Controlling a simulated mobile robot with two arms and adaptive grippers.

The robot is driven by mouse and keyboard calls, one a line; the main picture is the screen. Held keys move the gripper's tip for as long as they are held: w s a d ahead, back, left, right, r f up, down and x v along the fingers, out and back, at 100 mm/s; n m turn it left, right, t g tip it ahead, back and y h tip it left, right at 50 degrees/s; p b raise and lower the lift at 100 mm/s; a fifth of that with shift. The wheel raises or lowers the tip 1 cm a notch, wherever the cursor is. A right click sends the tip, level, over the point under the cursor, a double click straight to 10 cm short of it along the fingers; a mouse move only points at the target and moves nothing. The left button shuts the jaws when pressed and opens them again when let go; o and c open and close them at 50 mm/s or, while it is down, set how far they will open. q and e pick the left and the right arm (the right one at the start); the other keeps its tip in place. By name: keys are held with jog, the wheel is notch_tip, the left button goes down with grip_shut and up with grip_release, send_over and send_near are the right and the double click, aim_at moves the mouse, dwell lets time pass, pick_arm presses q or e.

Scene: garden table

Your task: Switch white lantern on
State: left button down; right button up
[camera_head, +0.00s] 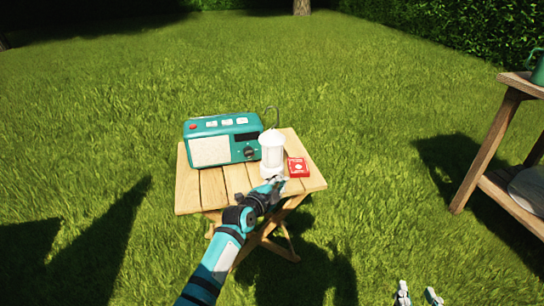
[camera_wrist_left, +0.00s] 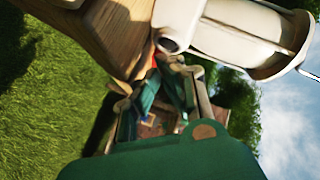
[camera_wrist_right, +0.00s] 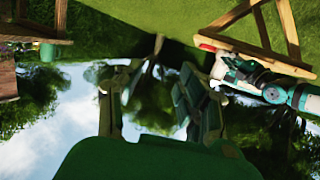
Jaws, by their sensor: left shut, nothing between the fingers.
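The white lantern (camera_head: 272,154) stands upright on the small wooden table (camera_head: 187,190), with a thin wire handle at its top. In the left wrist view the lantern (camera_wrist_left: 240,30) lies sideways across the upper right, with a round pale knob (camera_wrist_left: 172,37) on its base. My left gripper (camera_head: 277,183) is shut and empty, close in front of the lantern's base. In the left wrist view its fingertips (camera_wrist_left: 170,66) are just beside the knob; I cannot tell whether they touch it. My right gripper (camera_head: 418,292) is open and empty, low at the front right, away from the table.
A teal radio (camera_head: 222,142) stands left of the lantern. A small red box (camera_head: 298,167) lies right of the lantern, near the table's right edge. A wooden shelf (camera_head: 490,140) with a green mug (camera_head: 538,70) stands at the far right. Open grass surrounds the table.

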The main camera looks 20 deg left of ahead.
pick_arm(q)
jog(key=shift+w, duration=0.1)
jog(key=shift+w+a, duration=0.25)
jog(key=shift+w, duration=0.05)
pick_arm(e)
jog(key=shift+w+a+r+t, duration=0.15)
jog(key=shift+r+t, duration=0.25)
jog(key=shift+r, duration=0.2)
jog(key=shift+w+a+r+t, duration=0.15)
jog(key=shift+r+t, duration=0.25)
jog(key=shift+r, duration=0.15)
pick_arm(q)
jog(key=shift+w+b, duration=0.1)
jog(key=shift+b, duration=0.2)
pick_arm(e)
jog(key=shift+r, duration=0.25)
pick_arm(q)
jog(key=shift+s+d+p, duration=0.25)
jog(key=shift+s+p, duration=0.25)
jog(key=shift+p, duration=0.1)
pick_arm(e)
jog(key=shift+s+d+f+g, duration=0.25)
jog(key=shift+f+g, duration=0.25)
jog(key=shift+f, duration=0.3)
jog(key=shift+s+d+f+g, duration=0.1)
jog(key=shift+s+f+g, duration=0.1)
jog(key=shift+f+g, duration=0.45)
jog(key=shift+s+d+f+g, duration=0.25)
jog(key=shift+f+g, duration=0.1)
jog(key=shift+f, duration=0.6)
